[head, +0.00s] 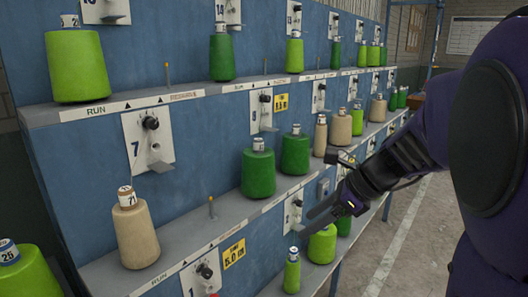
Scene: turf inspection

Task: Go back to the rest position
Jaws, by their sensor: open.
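My gripper (308,222) is at the lower right of the head view, at the end of my dark purple arm. Its fingers point left and down toward the rack, and it is open. No thread cone shows between the fingers. A light green cone (322,245) stands on the lower shelf just below the fingers in the picture; I cannot tell the gap between them. A slim green cone (292,272) stands to its left. My arm hides part of the right side of the rack.
A blue rack (225,115) with grey shelves carries several green and beige cones. A dark green cone (259,170) and a beige cone (136,232) stand on shelves to the left. Thin pegs and dial plates stick out. Bare floor (405,240) lies right of the rack.

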